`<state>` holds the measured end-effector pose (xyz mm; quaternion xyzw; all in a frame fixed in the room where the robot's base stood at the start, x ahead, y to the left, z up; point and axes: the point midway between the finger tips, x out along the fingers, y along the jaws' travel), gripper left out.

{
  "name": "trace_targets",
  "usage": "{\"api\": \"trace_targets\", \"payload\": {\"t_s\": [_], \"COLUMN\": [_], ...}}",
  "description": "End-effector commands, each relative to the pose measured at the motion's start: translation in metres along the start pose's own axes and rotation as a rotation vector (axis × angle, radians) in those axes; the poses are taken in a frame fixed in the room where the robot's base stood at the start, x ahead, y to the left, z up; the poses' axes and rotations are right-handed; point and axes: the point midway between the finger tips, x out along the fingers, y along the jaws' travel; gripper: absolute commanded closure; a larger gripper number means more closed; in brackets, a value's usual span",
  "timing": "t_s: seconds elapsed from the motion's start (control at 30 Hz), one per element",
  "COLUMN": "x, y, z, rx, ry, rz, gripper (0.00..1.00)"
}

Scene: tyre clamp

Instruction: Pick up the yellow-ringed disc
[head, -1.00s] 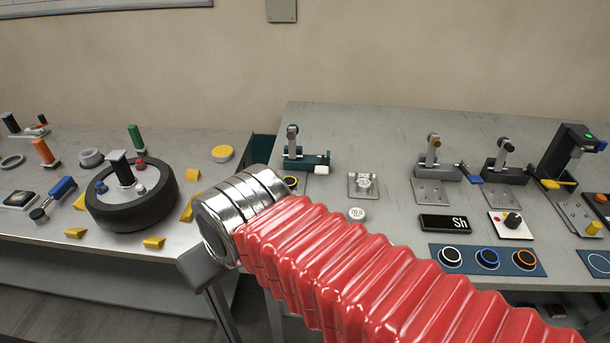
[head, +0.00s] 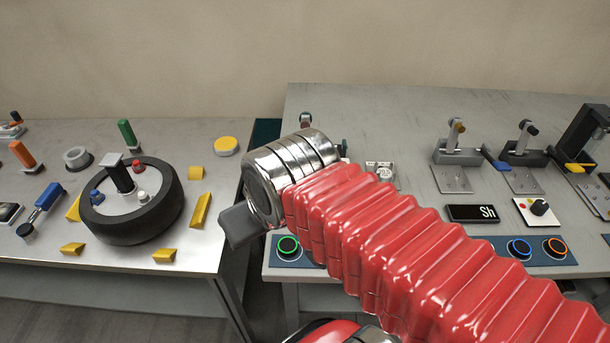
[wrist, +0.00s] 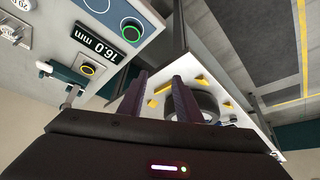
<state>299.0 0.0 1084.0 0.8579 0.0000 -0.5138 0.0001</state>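A dark disc with a yellow ring (wrist: 88,69) shows in the wrist view at the teal clamp (wrist: 68,77), on the left side. In the head view, my arm hides it. My gripper (wrist: 159,76) is open in the wrist view, its two dark fingers apart with nothing between them. The disc lies to the left of the fingers in that view, apart from them. In the head view, the fingers do not show clearly.
A tyre (head: 132,208) with yellow wedges around it is on the left bench. A green-ringed disc (head: 287,244), a blue-ringed one (head: 519,249) and an orange-ringed one (head: 555,248) sit along the right bench's front. A "16.0 mm" display (wrist: 95,44) is near the clamp.

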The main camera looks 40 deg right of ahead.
Motion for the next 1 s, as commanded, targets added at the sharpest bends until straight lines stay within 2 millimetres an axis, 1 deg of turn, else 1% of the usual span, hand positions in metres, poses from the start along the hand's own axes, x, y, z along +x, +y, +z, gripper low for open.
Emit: {"api": "trace_targets", "payload": {"t_s": [0.1, 0.23, 0.37, 0.5, 0.73, 1.0], "x": [0.000, -0.001, -0.001, 0.000, 0.005, 0.023], "y": [0.000, 0.001, 0.005, 0.020, 0.048, 0.088], "z": [0.000, -0.002, -0.010, -0.029, -0.068, -0.110], "rx": [0.000, 0.003, 0.018, 0.055, 0.131, 0.223], "ry": [0.000, -0.003, -0.020, -0.054, -0.132, -0.223], "rz": [0.000, 0.001, 0.008, 0.024, 0.054, 0.082], "gripper": [0.68, 0.59, 0.50, 0.40, 0.40, 0.40]}}
